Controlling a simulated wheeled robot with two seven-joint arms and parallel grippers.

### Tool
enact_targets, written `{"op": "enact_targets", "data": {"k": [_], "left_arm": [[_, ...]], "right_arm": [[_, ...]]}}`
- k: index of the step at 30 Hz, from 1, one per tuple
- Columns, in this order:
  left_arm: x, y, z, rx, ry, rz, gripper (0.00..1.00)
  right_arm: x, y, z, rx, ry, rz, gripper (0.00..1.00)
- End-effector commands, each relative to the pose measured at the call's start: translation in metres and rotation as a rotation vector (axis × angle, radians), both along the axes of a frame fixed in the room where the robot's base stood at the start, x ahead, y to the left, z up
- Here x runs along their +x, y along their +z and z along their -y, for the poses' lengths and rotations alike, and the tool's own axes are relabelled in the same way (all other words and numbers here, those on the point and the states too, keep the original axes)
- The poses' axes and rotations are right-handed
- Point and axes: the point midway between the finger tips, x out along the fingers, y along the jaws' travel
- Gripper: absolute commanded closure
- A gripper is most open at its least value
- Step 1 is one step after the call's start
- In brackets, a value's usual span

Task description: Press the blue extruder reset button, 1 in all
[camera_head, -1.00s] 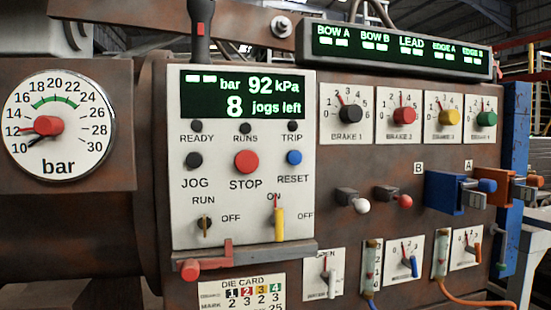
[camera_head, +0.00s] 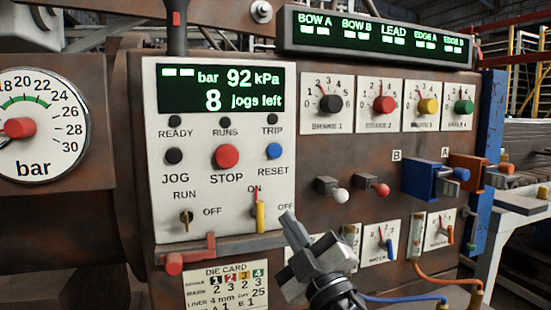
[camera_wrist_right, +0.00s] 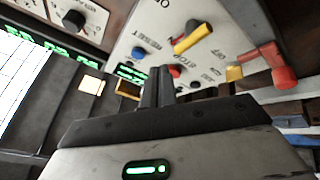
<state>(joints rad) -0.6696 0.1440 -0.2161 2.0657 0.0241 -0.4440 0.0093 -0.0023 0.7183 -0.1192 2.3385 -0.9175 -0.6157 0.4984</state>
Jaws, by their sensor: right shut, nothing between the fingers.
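The blue RESET button (camera_head: 274,151) is a small round knob on the white control panel (camera_head: 165,225), right of the red STOP button (camera_head: 226,157). In the right wrist view the blue button (camera_wrist_right: 138,53) shows above and left of the fingertips, apart from them. My right gripper (camera_head: 290,222) is shut and empty. It is in front of the panel's lower right corner, below the blue button and the yellow-handled ON/OFF switch (camera_head: 260,213). The shut fingers also show in the right wrist view (camera_wrist_right: 158,75). My left gripper is not in view.
A red lever (camera_head: 174,262) juts out on a ledge under the panel. White and red knobs (camera_head: 378,189) stick out right of the panel, beside a blue block (camera_head: 425,180). Brake dials (camera_head: 330,104) sit above. The space in front of the blue button looks clear.

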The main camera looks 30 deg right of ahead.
Motion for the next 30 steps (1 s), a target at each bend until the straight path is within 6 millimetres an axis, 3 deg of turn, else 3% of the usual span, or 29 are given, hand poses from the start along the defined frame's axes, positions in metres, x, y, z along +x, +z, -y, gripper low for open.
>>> {"op": "enact_targets", "data": {"k": [1, 3, 6, 9, 23, 30], "left_arm": [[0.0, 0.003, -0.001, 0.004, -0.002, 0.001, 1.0], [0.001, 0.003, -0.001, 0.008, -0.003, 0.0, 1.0], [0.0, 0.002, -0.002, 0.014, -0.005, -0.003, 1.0], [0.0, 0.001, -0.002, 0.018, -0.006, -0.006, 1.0], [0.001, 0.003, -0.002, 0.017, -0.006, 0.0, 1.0], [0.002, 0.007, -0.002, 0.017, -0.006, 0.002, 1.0]], "right_arm": [[-0.005, 0.029, 0.001, -0.039, -0.012, 0.072, 1.0], [-0.013, 0.057, 0.002, -0.08, -0.03, 0.152, 1.0], [-0.023, 0.084, 0.002, -0.119, -0.047, 0.234, 1.0], [-0.029, 0.097, 0.001, -0.141, -0.055, 0.276, 1.0], [-0.027, 0.1, 0.002, -0.144, -0.059, 0.284, 1.0], [-0.003, 0.101, 0.008, -0.145, -0.061, 0.284, 1.0]]}}
